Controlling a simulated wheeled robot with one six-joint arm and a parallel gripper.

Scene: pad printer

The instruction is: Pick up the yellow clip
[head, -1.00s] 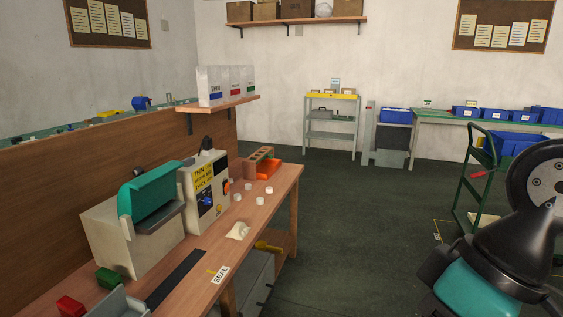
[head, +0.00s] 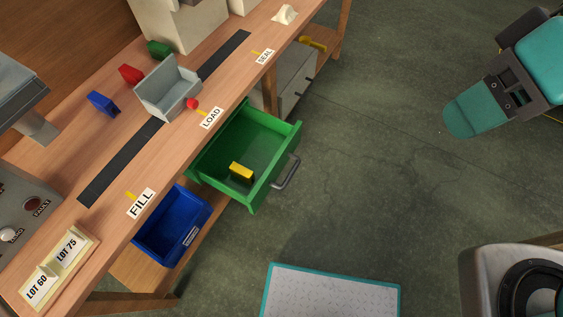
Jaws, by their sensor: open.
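A yellow clip (head: 241,171) with a dark lower part lies in the open green drawer (head: 262,120), near its front left corner. The drawer sticks out from under the workbench, and its grey handle (head: 287,172) faces right. The clip is uncovered from above and nothing touches it but the drawer. Teal and dark parts of my arm show at the right, well apart from the drawer. I cannot make out my gripper's fingers in the head view.
A blue bin (head: 172,226) sits beside the drawer under the bench (head: 160,170). Blue (head: 103,103), red (head: 131,75) and green (head: 158,50) pieces lie on the bench by a grey holder (head: 168,90). A pale mat (head: 333,290) lies on open floor.

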